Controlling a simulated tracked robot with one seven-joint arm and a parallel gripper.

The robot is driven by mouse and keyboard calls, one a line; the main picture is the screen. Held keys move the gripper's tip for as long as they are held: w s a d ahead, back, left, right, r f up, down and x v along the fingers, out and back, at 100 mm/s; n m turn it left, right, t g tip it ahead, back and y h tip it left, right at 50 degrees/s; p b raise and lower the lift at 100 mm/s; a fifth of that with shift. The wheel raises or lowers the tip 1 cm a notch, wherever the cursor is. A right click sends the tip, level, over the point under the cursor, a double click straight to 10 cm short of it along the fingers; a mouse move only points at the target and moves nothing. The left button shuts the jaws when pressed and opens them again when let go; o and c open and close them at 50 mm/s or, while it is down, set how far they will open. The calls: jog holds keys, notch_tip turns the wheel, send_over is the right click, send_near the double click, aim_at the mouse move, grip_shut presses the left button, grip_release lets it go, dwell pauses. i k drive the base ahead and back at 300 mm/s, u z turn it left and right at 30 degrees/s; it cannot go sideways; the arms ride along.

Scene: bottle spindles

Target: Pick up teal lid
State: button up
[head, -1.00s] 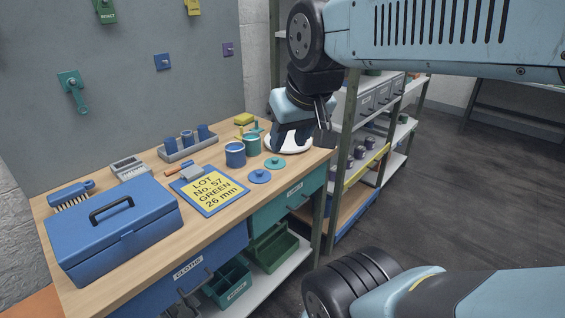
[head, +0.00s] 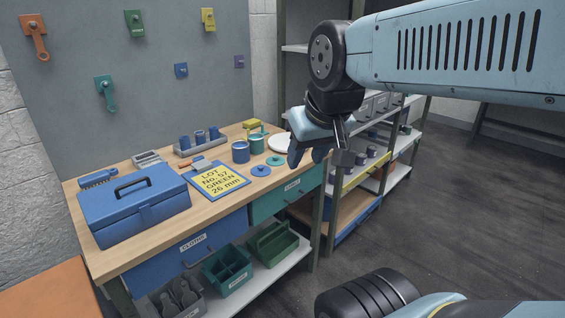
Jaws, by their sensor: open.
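The teal lid (head: 275,161) is a small flat disc with a knob, lying on the wooden workbench near its right end. A blue lid (head: 261,170) lies just left of and in front of it. A teal pot (head: 257,144) and a blue pot (head: 240,152) stand behind the lids. My gripper (head: 306,158) is open and empty, to the right of the teal lid and above the bench's right edge. It hides part of a white round plate (head: 286,142).
A blue toolbox (head: 135,203) fills the bench's left front. A yellow sign (head: 220,179) lies mid-bench, with a tray of blue cups (head: 199,142) behind. Metal shelves (head: 372,150) stand right of the bench. Open floor lies at the right.

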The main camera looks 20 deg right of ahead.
aim_at(274, 160)
jog(key=u, duration=0.2)
jog(key=i, duration=0.85)
jog(key=z, duration=0.1)
